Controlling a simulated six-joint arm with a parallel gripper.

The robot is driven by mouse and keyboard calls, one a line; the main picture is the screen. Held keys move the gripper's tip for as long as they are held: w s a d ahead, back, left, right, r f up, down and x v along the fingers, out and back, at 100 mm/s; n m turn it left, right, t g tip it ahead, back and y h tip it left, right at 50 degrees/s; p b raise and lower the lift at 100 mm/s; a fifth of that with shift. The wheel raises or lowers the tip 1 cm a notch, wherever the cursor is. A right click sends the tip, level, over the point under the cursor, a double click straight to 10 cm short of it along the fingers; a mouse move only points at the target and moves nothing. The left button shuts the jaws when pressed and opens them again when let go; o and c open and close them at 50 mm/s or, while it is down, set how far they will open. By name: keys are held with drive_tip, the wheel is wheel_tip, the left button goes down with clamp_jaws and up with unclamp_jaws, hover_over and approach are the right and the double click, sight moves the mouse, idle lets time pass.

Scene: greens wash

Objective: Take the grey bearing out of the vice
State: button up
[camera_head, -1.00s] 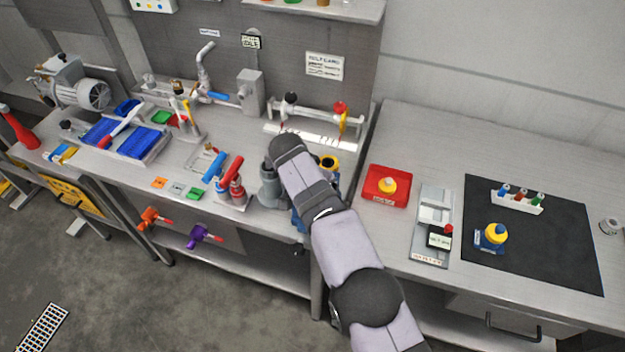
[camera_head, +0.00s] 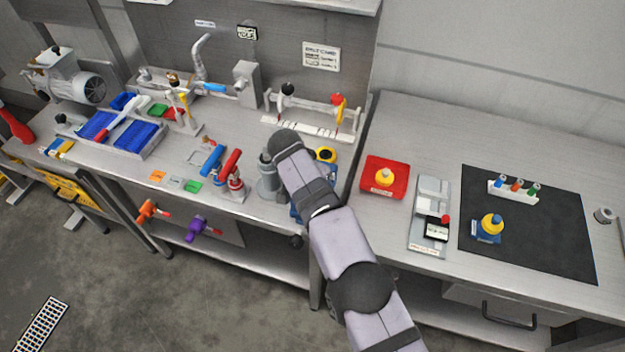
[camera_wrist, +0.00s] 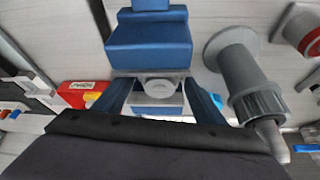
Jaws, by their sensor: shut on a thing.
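The blue vice (camera_wrist: 150,48) stands on the bench; in the head view the vice (camera_head: 330,172) shows only partly behind my arm. The grey bearing (camera_wrist: 160,87) is a small round piece seen between the vice's blue blocks in the wrist view. My gripper (camera_wrist: 160,90) has one finger on each side of the bearing and is shut on it. Whether the bearing is clear of the vice jaws cannot be told. My gripper and the bearing are hidden behind my arm in the head view.
A grey conical stand (camera_wrist: 242,72) is close to the right of my gripper in the wrist view. Red and blue handled fittings (camera_head: 232,175) stand left of it in the head view. A red tray (camera_head: 385,178) with a yellow-topped item lies right of the vice, with free bench around it.

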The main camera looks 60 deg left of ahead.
drive_tip(key=shift+w+d, duration=0.4)
drive_tip(key=shift+d, duration=0.1)
drive_tip(key=shift+c, duration=0.2)
drive_tip(key=shift+s, duration=0.3)
drive_tip(key=shift+r, duration=0.2)
